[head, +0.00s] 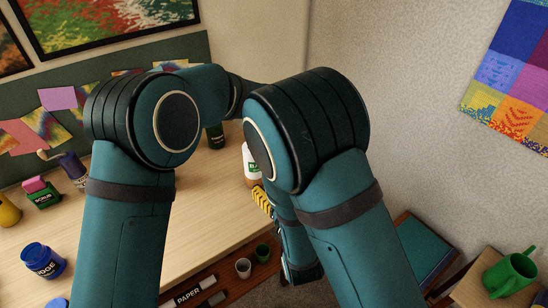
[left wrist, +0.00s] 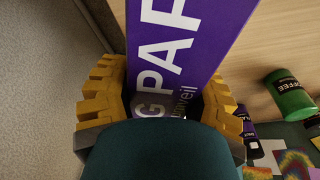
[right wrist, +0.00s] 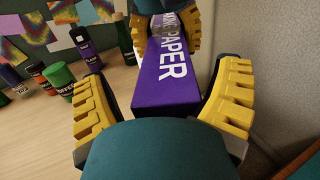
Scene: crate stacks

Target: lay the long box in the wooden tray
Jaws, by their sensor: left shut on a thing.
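The long box (left wrist: 183,30) is purple with white lettering that includes PAPER. My left gripper (left wrist: 160,92) is shut on it, a finger at each side. In the right wrist view the box (right wrist: 166,84) sticks out from the left gripper toward my right gripper (right wrist: 165,78). My right gripper is open, its fingers on either side of the box's near end with gaps. In the head view the arms hide the box and left gripper. A dark brown wooden piece (head: 240,289) at the table's front edge may be the wooden tray; its shape is partly hidden.
A black PAPER box (head: 188,291), a grey cup (head: 243,268) and a small green cup (head: 263,252) are at that wooden piece. A blue jar (head: 43,260) and bottles stand on the table's left. The table's middle is clear.

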